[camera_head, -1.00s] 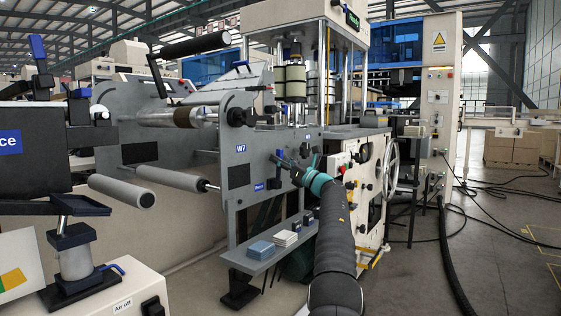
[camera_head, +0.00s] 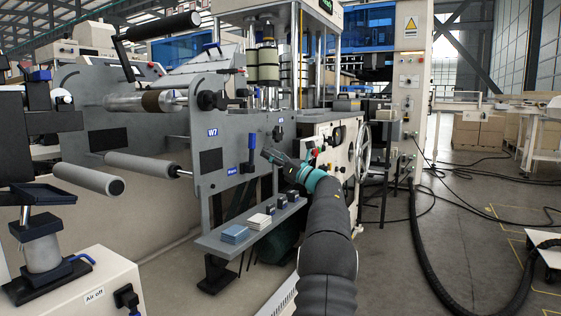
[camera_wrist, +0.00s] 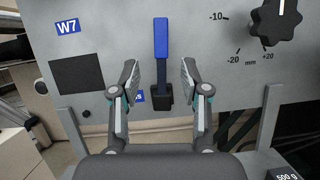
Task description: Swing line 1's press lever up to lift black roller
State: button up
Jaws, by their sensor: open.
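The press lever stands upright on the grey W7 side plate, its blue handle (camera_head: 251,142) at the top and its black pivot block at the bottom. In the wrist view the blue handle (camera_wrist: 161,38) points up, with its dark shaft lower between my fingers. My gripper (camera_wrist: 160,68) is open and empty, a finger on each side of the lever's line, and I see no contact. In the head view my gripper (camera_head: 268,155) is just right of the lever. A black roller (camera_head: 162,26) on a swing arm is high at the upper left, apart from the roll below.
A shelf (camera_head: 215,243) with small blocks juts out below the plate. A black knob (camera_wrist: 275,20) with a millimetre scale is right of the lever. Grey rollers (camera_head: 140,166) stick out at left. A handwheel (camera_head: 362,153) is at right; cables cross the floor.

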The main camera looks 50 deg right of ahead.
jog(key=shift+v, duration=1.85)
